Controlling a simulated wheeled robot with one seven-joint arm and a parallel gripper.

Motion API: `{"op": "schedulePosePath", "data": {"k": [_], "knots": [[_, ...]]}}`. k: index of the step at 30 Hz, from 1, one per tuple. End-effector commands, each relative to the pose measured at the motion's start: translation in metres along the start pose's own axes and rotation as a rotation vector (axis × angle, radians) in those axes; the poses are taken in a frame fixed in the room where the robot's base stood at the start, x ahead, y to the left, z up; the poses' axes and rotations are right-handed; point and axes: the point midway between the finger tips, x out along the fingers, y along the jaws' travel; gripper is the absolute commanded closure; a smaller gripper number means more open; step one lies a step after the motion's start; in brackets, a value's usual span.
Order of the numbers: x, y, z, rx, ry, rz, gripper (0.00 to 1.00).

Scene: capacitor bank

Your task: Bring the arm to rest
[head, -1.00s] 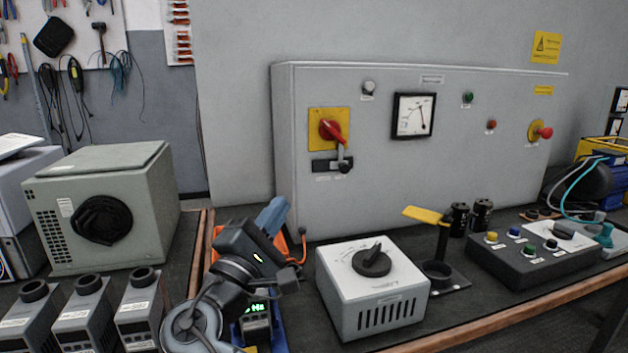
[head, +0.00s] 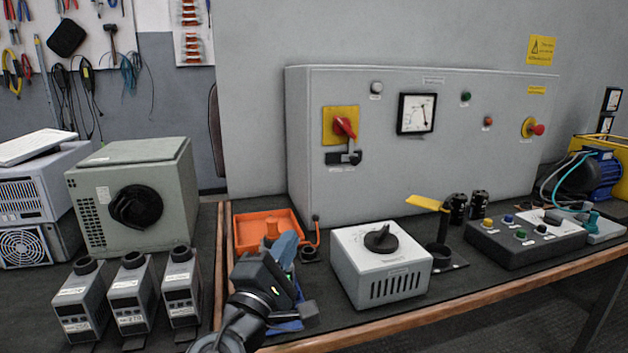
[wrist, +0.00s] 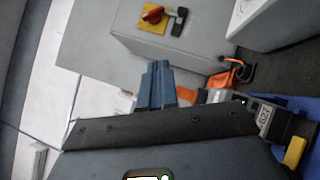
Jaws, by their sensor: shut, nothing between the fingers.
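My gripper (head: 285,248) shows at the lower middle of the head view, its blue fingers pointing up and away, in front of the orange tray. In the wrist view its blue fingers (wrist: 157,86) lie side by side, shut, with nothing between them. It is apart from the grey cabinet (head: 400,170) behind. My forearm partly hides a blue item with a small display unit, which shows better at the right of the wrist view (wrist: 262,112).
An orange tray (head: 250,238) lies behind my gripper. A white dial box (head: 352,272) stands close to its right. Several small grey meters (head: 132,300) and a grey-green box (head: 170,205) stand left. A lever stand (head: 440,255) and black button box (head: 490,245) are further right.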

Motion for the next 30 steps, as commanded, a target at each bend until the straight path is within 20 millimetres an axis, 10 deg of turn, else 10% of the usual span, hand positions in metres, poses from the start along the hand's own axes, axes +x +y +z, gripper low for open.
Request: {"op": "schedulePosePath", "data": {"k": [11, 21, 30], "knots": [[-0.049, -0.101, 0.011, 0.147, 0.18, -0.202, 1.0], [-0.149, -0.207, 0.06, 0.474, 0.346, -0.496, 1.0], [-0.241, -0.24, 0.13, 0.822, 0.374, -0.699, 1.0]]}}
